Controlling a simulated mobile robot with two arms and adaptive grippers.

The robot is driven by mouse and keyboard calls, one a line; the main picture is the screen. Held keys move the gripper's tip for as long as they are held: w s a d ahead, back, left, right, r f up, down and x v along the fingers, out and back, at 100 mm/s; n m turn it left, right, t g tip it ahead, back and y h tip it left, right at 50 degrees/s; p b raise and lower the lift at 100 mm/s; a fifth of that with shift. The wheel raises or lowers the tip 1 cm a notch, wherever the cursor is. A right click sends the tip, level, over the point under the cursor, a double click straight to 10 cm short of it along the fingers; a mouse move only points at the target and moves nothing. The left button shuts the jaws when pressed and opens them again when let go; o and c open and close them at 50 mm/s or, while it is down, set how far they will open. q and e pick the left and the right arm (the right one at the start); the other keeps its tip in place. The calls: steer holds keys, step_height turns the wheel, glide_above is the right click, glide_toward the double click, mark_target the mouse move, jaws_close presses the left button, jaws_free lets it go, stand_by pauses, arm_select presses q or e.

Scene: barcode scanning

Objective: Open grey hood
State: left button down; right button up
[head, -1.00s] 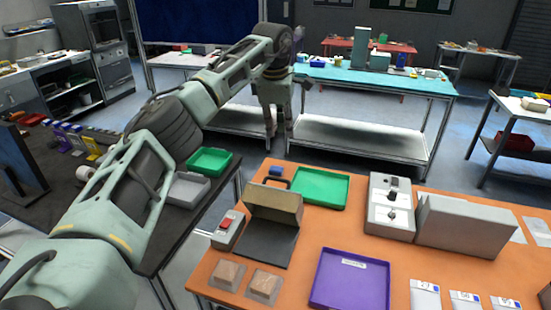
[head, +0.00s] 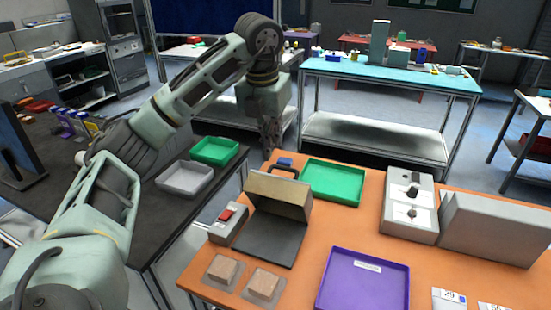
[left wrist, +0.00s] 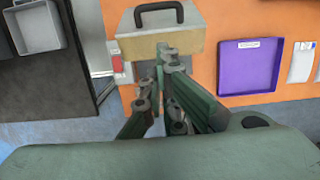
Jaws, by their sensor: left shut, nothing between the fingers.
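A beige-grey hood (head: 278,194) with a black handle (head: 285,168) stands at the back of a dark grey plate (head: 268,240) on the orange table; its front panel is tilted. In the left wrist view the hood (left wrist: 135,46) and its handle (left wrist: 158,14) show beyond my fingers. My left gripper (head: 270,145) is shut and empty, pointing down just behind the handle in the head view. In the left wrist view its fingertips (left wrist: 164,52) overlap the hood; I cannot tell whether they touch. My right gripper is not in view.
The orange table (head: 340,228) also holds a green tray (head: 333,182), a purple tray (head: 363,284), a red-switch box (head: 228,224), a control box (head: 408,205) and a large grey box (head: 497,228). A black table (head: 160,235) stands left, across a gap.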

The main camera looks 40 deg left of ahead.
arm_select(q)
steer(key=p, duration=0.2)
glide_toward(278, 177)
steer(key=f, duration=0.1)
steer(key=s+f, duration=0.1)
steer(key=f, duration=0.1)
steer(key=s+f, duration=0.1)
steer(key=f, duration=0.1)
steer(key=shift+s+d, duration=0.1)
steer(key=shift+d, duration=0.15)
steer(key=w, duration=0.1)
steer(key=w+p, duration=0.1)
steer(key=w+f+p, duration=0.1)
steer(key=shift+a+f, duration=0.1)
steer(key=shift+a, duration=0.15)
steer(key=shift+w+a+f, duration=0.1)
steer(key=shift+w+f, duration=0.15)
steer(key=shift+f, duration=0.05)
